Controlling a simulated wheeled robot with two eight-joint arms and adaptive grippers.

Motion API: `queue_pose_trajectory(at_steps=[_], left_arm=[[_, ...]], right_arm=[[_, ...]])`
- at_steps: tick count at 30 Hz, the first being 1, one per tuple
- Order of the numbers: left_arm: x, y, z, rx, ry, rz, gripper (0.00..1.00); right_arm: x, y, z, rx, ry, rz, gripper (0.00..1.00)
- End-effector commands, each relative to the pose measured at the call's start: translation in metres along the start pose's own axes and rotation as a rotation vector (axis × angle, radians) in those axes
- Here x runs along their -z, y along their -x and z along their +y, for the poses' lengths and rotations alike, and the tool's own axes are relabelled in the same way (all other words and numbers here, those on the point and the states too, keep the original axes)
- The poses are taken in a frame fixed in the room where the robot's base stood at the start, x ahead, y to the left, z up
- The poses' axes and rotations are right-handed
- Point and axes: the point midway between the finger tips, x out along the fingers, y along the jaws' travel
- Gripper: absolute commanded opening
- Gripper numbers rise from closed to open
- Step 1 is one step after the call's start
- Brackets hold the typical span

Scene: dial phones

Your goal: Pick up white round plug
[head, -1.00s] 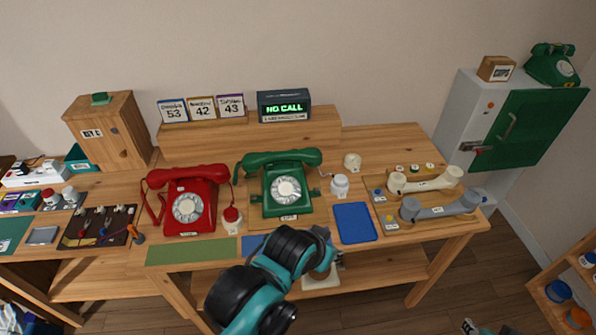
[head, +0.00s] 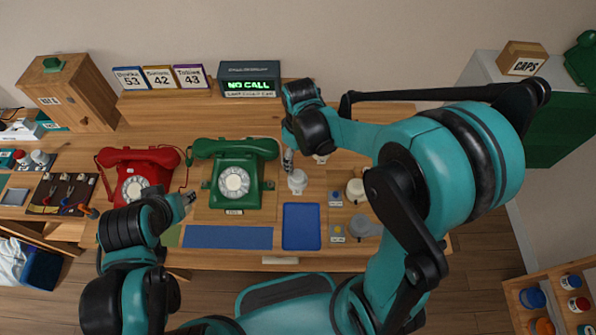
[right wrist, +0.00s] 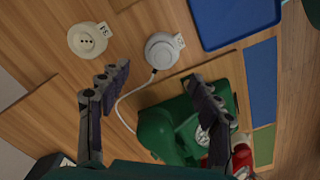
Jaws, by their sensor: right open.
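The white round plug (head: 298,182) stands on the table right of the green phone (head: 234,178). In the right wrist view the plug (right wrist: 162,50) has a small tag and a pale cord. My right gripper (head: 288,160) is above the table just behind the plug. In the right wrist view its fingers (right wrist: 153,85) are spread and empty, with the plug ahead of the gap, apart from both fingers. My left gripper (head: 190,197) is near the red phone (head: 138,178); its jaws are too small to read.
A cream round socket (right wrist: 88,40) lies beside the plug, partly hidden by my arm in the head view (head: 320,158).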

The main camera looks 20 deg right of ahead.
Motion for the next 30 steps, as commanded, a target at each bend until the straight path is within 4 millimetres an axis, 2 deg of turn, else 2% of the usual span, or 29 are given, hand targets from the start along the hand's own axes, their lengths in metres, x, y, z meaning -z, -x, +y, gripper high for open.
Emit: queue_pose_trajectory(at_steps=[11,19,27,30], left_arm=[[-0.009,-0.012,0.0,0.0,0.0,0.0,0.4],[-0.021,-0.029,0.0,0.0,0.0,0.0,0.4],[-0.021,-0.028,0.0,0.0,0.0,0.0,0.4],[-0.021,-0.028,0.0,0.0,0.0,0.0,0.4]], right_arm=[[0.001,-0.038,-0.001,0.006,0.013,-0.01,0.64],[0.001,-0.078,-0.001,0.006,0.011,-0.01,0.64],[0.001,-0.08,-0.001,0.006,0.011,-0.009,0.64],[0.001,-0.08,-0.001,0.005,0.011,-0.009,0.37]])
